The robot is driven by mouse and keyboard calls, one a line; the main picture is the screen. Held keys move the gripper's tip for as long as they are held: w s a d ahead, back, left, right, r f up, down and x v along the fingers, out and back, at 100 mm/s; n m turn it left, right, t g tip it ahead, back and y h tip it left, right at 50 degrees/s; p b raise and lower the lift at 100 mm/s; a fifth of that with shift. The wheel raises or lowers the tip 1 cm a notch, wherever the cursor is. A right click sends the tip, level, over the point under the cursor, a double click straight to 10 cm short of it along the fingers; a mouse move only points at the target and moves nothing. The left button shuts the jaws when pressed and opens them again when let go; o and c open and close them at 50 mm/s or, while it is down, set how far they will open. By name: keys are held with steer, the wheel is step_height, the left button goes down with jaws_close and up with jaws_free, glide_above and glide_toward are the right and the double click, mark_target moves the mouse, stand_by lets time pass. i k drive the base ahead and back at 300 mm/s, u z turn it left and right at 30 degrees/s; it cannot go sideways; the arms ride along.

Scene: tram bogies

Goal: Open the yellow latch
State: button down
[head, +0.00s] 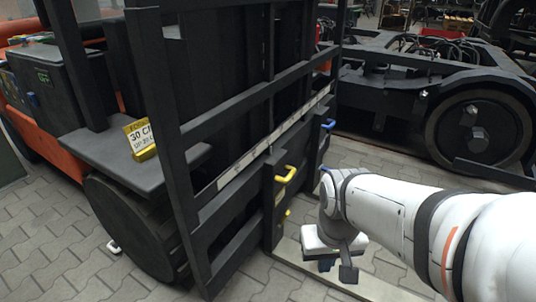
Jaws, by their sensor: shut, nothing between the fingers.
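The yellow latch (286,174) is a small bent handle on a dark upright post of the black metal frame (252,97). It sticks out to the right of the post, near its top. A second, smaller yellow piece (286,213) shows lower on the same post, partly hidden. My gripper (338,267) hangs below my white arm, to the right of the latch and lower in the picture, clear of it. Its dark fingers point down and are shut with nothing held. My arm comes in from the right.
A blue handle (328,124) is on a post farther back. A yellow sign (140,138) stands on a dark plate at left. A bogie with a large wheel (480,130) stands at the back right. Grey paving (60,245) is mostly open at lower left.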

mark_target(285, 216)
steer(key=i, duration=0.95)
